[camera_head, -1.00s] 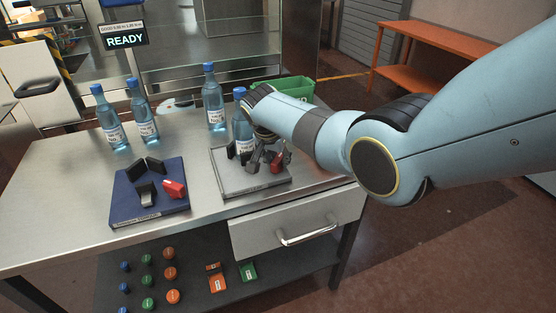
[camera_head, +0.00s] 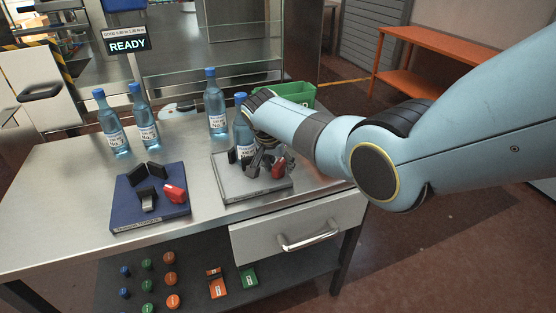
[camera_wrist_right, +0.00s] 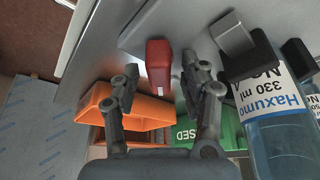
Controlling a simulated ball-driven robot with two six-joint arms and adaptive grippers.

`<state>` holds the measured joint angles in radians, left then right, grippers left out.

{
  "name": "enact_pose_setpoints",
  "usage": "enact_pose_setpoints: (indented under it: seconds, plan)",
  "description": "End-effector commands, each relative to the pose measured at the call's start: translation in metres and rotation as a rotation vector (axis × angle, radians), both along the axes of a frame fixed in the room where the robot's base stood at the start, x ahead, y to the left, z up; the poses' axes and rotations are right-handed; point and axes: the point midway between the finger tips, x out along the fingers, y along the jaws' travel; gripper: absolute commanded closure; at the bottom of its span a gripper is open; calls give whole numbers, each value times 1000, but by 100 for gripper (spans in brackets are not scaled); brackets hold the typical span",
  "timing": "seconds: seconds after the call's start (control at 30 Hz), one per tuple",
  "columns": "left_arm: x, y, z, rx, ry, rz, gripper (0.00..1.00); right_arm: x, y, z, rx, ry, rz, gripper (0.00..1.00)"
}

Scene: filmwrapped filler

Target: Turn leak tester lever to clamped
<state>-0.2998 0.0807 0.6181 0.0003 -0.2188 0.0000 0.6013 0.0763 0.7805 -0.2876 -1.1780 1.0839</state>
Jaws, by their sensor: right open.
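A grey clamp fixture (camera_head: 250,191) sits on the bench with a red lever (camera_head: 279,169) on its right side. A bottle (camera_head: 241,130) stands in it, partly hidden by my right arm. My right gripper (camera_head: 268,162) is over this fixture, beside the red lever. In the right wrist view my right gripper (camera_wrist_right: 160,80) is open, and the red lever (camera_wrist_right: 158,68) shows between its fingertips; I cannot tell whether they touch it. A second, blue fixture (camera_head: 150,208) with a red lever (camera_head: 174,193) stands to the left, empty. My left gripper is not in view.
Several bottles (camera_head: 216,104) stand at the back of the steel bench (camera_head: 80,190). A green bin (camera_head: 292,93) is behind my right arm. A READY display (camera_head: 128,46) stands behind. A drawer (camera_head: 300,228) is under the front edge. An orange bin (camera_wrist_right: 140,110) shows in the wrist view.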

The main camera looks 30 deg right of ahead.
Motion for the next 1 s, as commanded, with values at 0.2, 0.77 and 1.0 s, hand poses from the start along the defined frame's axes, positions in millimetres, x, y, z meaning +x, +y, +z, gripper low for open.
enact_pose_setpoints:
  seconds: [0.2,0.77,1.0]
  plan:
    - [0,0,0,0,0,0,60,-3,6,16,0,-4,0,56]
    - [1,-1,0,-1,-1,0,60,-22,39,106,1,-2,1,56]
    - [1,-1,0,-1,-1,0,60,-23,40,111,1,1,0,56]
